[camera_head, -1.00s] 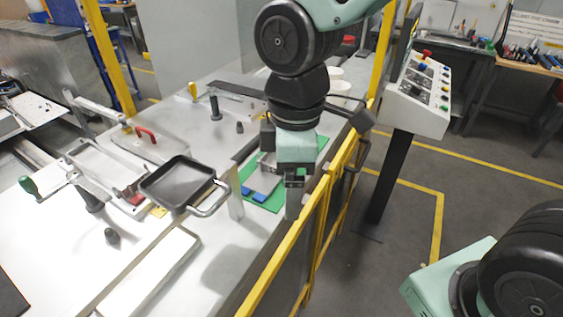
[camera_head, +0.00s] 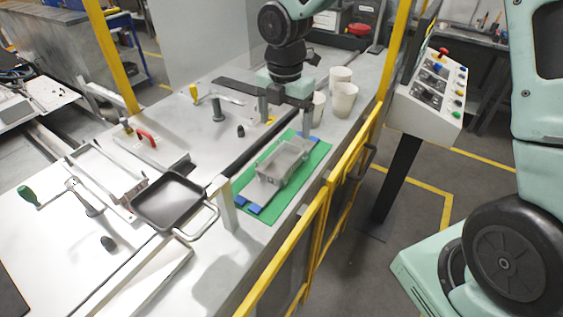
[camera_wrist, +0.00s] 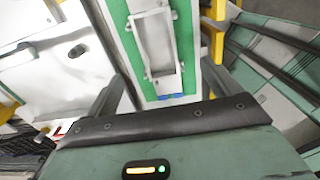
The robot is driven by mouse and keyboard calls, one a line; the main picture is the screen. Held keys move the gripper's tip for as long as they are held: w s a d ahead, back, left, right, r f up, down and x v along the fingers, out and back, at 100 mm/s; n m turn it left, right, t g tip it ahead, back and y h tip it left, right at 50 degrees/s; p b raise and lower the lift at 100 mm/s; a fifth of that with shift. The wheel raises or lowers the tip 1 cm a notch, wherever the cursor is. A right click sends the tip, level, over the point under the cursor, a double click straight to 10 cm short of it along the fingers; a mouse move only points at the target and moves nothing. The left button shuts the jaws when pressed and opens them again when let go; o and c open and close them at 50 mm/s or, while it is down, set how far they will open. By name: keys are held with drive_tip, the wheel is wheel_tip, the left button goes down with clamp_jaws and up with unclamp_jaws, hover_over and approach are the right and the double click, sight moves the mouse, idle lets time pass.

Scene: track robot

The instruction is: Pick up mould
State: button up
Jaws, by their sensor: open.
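The mould is a grey rectangular open box (camera_head: 283,160) on a pale plate with blue ends, lying on a green mat (camera_head: 258,212) on the bench. In the wrist view the mould (camera_wrist: 178,45) lies ahead of the fingers, near the upper middle. My gripper (camera_head: 286,116) is open and empty, above the bench just beyond the far end of the mat. In the wrist view its two fingers (camera_wrist: 160,95) are spread on either side of the mat's strip. The fingers do not touch the mould.
White cups (camera_head: 343,98) stand beyond the mat. A yellow rail (camera_head: 320,205) runs along the bench's right edge. A black square pan (camera_head: 170,200) and a red-handled clamp (camera_head: 146,135) are to the left. A control panel (camera_head: 432,92) stands right of the rail.

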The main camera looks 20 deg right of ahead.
drive_tip(key=p, duration=0.1)
hover_over(281, 165)
drive_tip(key=f, duration=0.6)
drive_tip(key=shift+s+d+f, duration=0.1)
drive_tip(key=shift+s+d, duration=0.05)
drive_tip(key=shift+d, duration=0.2)
drive_tip(key=shift+a+f+p, duration=0.15)
drive_tip(key=shift+f+p, duration=0.45)
drive_tip(key=shift+f, duration=0.75)
drive_tip(key=shift+a+f+p, duration=0.15)
drive_tip(key=shift+f+p, duration=0.45)
drive_tip(key=shift+f, duration=0.75)
drive_tip(key=c, duration=1.5)
drive_tip(key=shift+r, duration=0.1)
